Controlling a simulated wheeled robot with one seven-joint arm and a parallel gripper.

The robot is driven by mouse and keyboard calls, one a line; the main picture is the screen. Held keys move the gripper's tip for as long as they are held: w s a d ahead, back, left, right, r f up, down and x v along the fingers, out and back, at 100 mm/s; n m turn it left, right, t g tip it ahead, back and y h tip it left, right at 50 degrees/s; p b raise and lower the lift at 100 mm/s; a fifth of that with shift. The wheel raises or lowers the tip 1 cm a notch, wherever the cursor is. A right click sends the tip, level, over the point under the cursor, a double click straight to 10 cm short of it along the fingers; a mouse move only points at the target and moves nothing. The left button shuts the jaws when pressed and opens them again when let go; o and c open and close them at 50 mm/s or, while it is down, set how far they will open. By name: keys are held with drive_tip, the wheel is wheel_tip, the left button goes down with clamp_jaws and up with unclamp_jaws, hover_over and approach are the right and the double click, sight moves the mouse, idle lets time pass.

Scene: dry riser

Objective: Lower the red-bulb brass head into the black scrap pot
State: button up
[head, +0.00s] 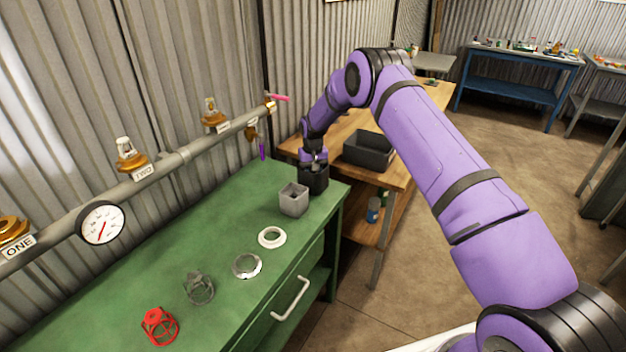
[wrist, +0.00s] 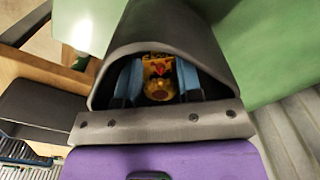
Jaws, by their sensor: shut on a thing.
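A bit of red shows on the brass head between the fingers.
A white ring (head: 272,237), a metal ring (head: 247,265), a grey cage (head: 199,287) and a red cage (head: 159,325) lie along the bench. A dark bin (head: 368,151) sits on the wooden table behind. A pipe (head: 185,155) runs along the wall.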

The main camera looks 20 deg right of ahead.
drive_tip(key=shift+f, duration=0.55)
idle(0.4)
drive_tip(key=o, duration=1.1)
wheel_tip(320, 180, up, 11)
drive_tip(key=shift+r, duration=0.1)
drive_tip(key=s+d+r+t, duration=0.1)
drive_tip(key=s+r, duration=0.6)
drive_tip(key=r, duration=0.6)
drive_tip(key=s+d+r+t, duration=0.15)
drive_tip(key=s+r, duration=0.45)
drive_tip(key=r, duration=0.6)
drive_tip(key=s+d+r, duration=0.1)
drive_tip(key=s+r, duration=0.4)
drive_tip(key=s, duration=0.3)
drive_tip(key=s+d+r, duration=0.1)
drive_tip(key=s+r, duration=0.5)
drive_tip(key=s, duration=0.2)
drive_tip(key=s+t, duration=0.1)
drive_tip(key=s, duration=0.8)
drive_tip(key=s+d+f, duration=0.1)
drive_tip(key=s, duration=0.8)
drive_tip(key=s+d+t, duration=0.1)
drive_tip(key=s, duration=0.9)
drive_tip(key=shift+d+f+t, duration=0.2)
drive_tip(key=shift+f+t, duration=0.15)
